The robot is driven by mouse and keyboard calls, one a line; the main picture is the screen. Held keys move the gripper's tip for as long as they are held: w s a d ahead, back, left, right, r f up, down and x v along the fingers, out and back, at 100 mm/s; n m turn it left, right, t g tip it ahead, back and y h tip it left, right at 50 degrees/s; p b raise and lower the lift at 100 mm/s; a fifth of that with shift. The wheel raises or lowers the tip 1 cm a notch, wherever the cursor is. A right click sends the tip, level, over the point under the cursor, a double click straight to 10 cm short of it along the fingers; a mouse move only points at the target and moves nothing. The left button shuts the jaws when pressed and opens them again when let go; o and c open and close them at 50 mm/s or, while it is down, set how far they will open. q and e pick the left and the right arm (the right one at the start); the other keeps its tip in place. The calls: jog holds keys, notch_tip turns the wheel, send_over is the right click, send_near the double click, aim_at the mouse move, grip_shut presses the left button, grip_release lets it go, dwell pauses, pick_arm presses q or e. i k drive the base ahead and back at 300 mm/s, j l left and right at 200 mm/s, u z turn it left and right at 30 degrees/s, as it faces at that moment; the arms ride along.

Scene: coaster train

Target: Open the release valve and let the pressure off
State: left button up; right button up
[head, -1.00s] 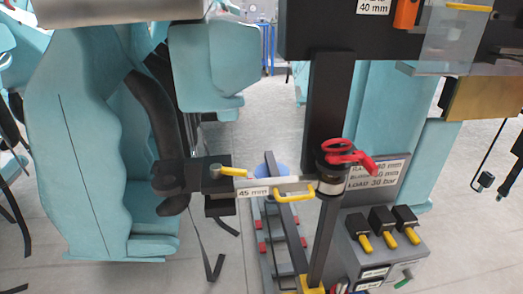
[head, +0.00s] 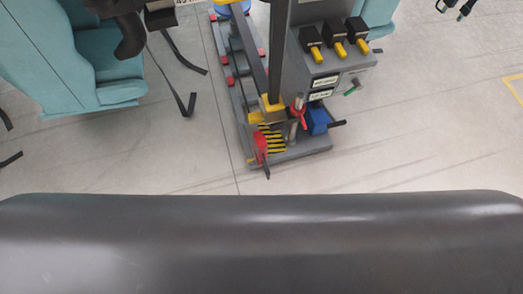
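A grey pump stand (head: 305,148) with a dark upright post (head: 280,50) stands on the floor at the upper middle. At its foot are a small red handle on a metal stem (head: 298,111), a blue block (head: 317,120) with a dark bar sticking out to the right, and a red pedal-like part (head: 260,147). A small green-tipped lever (head: 352,88) sticks out from the grey control box (head: 340,62). I cannot tell which of these is the release valve, nor whether it is open; the labels are too small to read.
The control box carries three black switches with yellow handles (head: 338,48). Teal seats (head: 75,60) with hanging black straps (head: 180,85) stand at the left. Pale floor (head: 430,140) is clear to the right and in front of the stand.

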aim_at(357, 86)
jog(key=l+z, duration=0.1)
jog(key=z, duration=0.3)
jog(key=i+z, duration=0.1)
jog(key=z, duration=0.35)
jog(key=l+z, duration=0.1)
jog(key=z, duration=0.3)
jog(key=i+z, duration=0.15)
jog(key=z, duration=0.25)
jog(key=i+z, duration=0.1)
